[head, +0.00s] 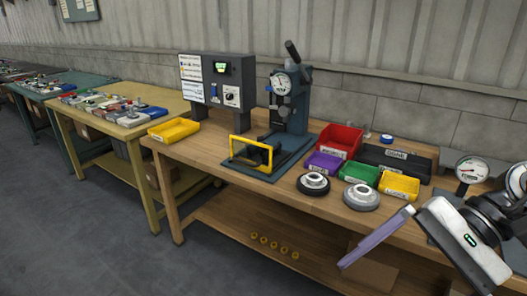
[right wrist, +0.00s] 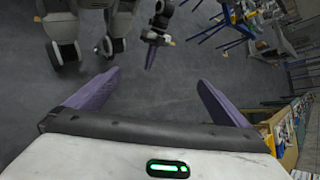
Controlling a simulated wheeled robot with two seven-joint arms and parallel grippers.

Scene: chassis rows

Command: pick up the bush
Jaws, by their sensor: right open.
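No part is clearly identifiable as the bush. Several small yellow rings (head: 273,244) that may be bushes lie in a row on the lower shelf of the near workbench. The labels and contents of the small bins are too small to read. My right gripper (head: 350,258) is at the lower right of the head view, in front of the bench edge, with a purple finger pointing down and left. In the right wrist view (right wrist: 158,82) its two purple fingers are wide apart with nothing between them. What seems to be my left gripper (right wrist: 152,55) hangs far off there, its jaws unclear.
The wooden bench (head: 215,150) holds a press (head: 288,105), a yellow guard frame (head: 250,151), a red bin (head: 340,140), a purple bin (head: 324,163), a green bin (head: 358,174), a yellow bin (head: 399,186), a dark hub (head: 313,184) and a grey hub (head: 361,197).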

